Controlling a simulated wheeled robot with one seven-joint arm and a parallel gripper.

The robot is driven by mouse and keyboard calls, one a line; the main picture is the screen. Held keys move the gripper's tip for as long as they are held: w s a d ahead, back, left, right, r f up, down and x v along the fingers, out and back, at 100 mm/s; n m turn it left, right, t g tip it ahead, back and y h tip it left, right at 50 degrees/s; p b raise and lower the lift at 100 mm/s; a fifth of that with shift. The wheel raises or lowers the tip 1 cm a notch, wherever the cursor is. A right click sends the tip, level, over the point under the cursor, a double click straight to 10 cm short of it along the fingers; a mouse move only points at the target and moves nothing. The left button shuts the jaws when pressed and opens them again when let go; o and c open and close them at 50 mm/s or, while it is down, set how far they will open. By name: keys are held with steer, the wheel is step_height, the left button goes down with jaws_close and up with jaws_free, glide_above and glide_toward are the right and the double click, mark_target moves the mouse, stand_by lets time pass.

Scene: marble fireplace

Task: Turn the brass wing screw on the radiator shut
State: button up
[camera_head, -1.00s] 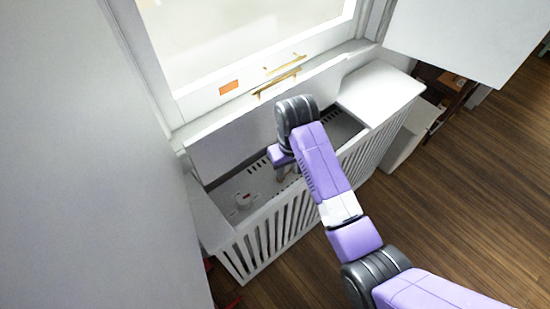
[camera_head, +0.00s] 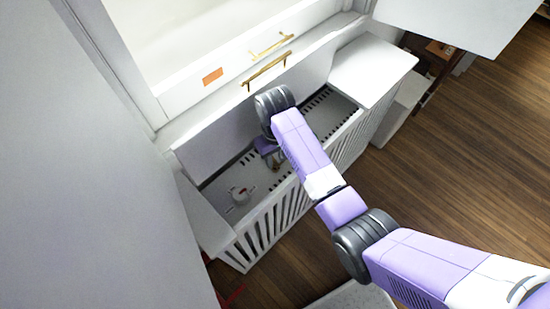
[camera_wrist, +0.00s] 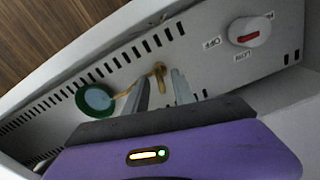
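The brass wing screw (camera_wrist: 158,74) stands on the grey radiator top (camera_wrist: 205,55) in the wrist view. My gripper (camera_wrist: 160,77) has its two grey fingers apart, with the screw showing between their tips. I cannot tell whether either finger touches it. In the head view my gripper (camera_head: 271,158) reaches down into the open radiator cover, and my wrist hides most of the screw's area. A green-rimmed round disc (camera_wrist: 95,98) lies left of the fingers, with a thin brass-coloured strand running toward the screw.
The slatted white cover (camera_head: 265,222) surrounds the recess. The raised lid (camera_head: 215,140) with a brass handle (camera_head: 266,72) leans at the back.

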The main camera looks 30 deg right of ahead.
steer(key=shift+f, duration=0.4)
jaws_close()
